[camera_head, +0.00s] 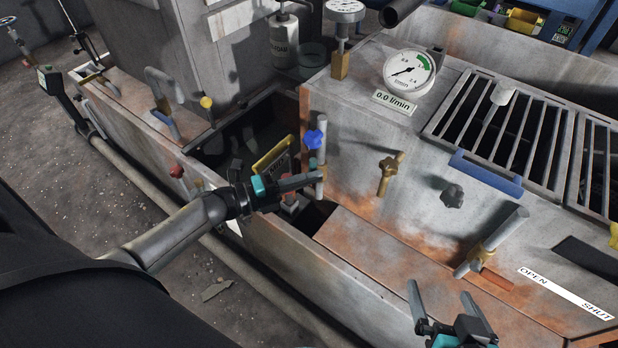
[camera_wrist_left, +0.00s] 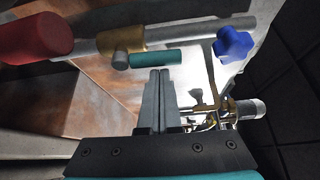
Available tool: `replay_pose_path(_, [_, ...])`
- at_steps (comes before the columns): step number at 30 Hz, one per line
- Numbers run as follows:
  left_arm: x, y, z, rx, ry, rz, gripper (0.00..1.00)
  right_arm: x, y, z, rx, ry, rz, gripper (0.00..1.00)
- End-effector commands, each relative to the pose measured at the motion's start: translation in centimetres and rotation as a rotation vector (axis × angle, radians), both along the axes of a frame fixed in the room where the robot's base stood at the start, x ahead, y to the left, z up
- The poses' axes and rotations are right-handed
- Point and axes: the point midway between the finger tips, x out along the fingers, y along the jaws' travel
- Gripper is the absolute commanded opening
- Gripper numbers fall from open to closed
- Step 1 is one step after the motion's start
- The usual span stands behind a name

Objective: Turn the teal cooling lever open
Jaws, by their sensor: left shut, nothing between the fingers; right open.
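The teal lever (camera_wrist_left: 155,59) shows in the left wrist view as a short teal bar beside a grey pipe (camera_wrist_left: 195,32) with a brass fitting (camera_wrist_left: 122,40). My right gripper (camera_head: 442,293) is open and empty at the bottom.
A flow gauge (camera_head: 409,70) stands above a 0.0 l/min plate (camera_head: 395,101). A brass valve (camera_head: 387,168), a dark knob (camera_head: 452,196) and a grey-handled valve (camera_head: 490,245) are to the right. A red-ended handle (camera_wrist_left: 36,38) is close in the wrist view. An OPEN/SHUT label (camera_head: 565,293) is at lower right.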

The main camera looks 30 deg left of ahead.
Motion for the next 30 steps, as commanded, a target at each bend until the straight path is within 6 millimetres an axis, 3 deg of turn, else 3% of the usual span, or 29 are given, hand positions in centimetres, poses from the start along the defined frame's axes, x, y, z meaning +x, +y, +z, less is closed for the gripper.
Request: replay_pose_path(30, [0.61, 0.4, 0.17, 0.0, 0.0, 0.005, 0.0, -0.04, -0.04, 0.02, -0.004, 0.009, 0.001, 1.0])
